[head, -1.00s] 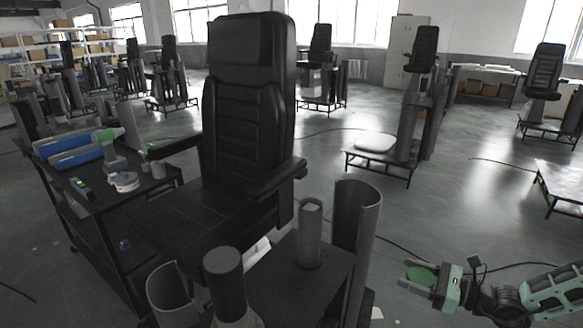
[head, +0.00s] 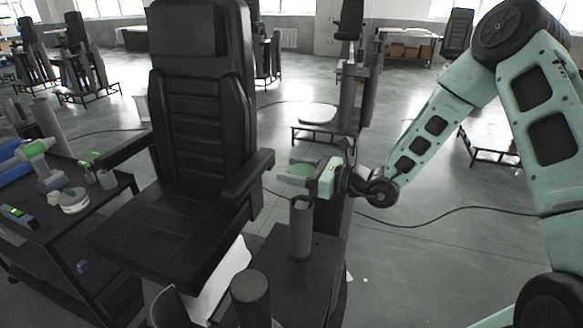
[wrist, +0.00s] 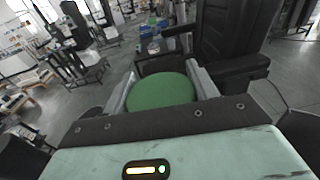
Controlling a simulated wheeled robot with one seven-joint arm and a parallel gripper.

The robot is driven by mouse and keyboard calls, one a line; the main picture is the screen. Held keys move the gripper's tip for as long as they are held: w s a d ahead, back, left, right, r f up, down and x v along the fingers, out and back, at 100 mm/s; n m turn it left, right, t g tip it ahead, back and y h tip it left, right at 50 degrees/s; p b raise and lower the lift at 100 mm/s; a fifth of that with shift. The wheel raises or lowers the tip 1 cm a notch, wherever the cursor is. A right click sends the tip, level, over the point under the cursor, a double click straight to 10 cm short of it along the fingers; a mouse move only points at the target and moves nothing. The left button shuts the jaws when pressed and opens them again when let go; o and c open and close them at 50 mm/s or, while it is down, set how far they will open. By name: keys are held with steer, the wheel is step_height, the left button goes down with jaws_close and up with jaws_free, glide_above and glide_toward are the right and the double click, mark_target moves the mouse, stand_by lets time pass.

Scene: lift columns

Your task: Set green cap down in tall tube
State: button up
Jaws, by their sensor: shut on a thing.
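The green cap (wrist: 160,91) is a flat round disc held between the two fingers of my gripper (wrist: 161,88) in the wrist view. In the head view the cap (head: 299,169) shows partly, between the fingers of my gripper (head: 294,174). A slim grey upright tube (head: 300,232), which looks like the tall tube, stands on a dark box-like platform. My gripper appears just above its top rim in the head view, apart from it; the exact depth offset is hard to tell. The tube is not clearly visible in the wrist view.
A black seat (head: 203,100) with armrest (head: 247,176) stands close left of my gripper. A dark cylinder (head: 251,299) is at the front. A cart with a green-and-white tool (head: 48,172) is at far left. Open floor (head: 440,250) lies right.

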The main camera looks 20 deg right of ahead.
steer(key=shift+f+b, duration=2)
steer(key=shift+f, duration=0.85)
steer(key=shift+f+b, duration=0.35)
steer(key=shift+f, duration=0.25)
stand_by(0.5)
steer(key=o, duration=1.3)
steer(key=shift+c, duration=0.2)
steer(key=shift+r+p, duration=2.7)
steer(key=shift+r, duration=0.9)
steer(key=shift+f, duration=0.1)
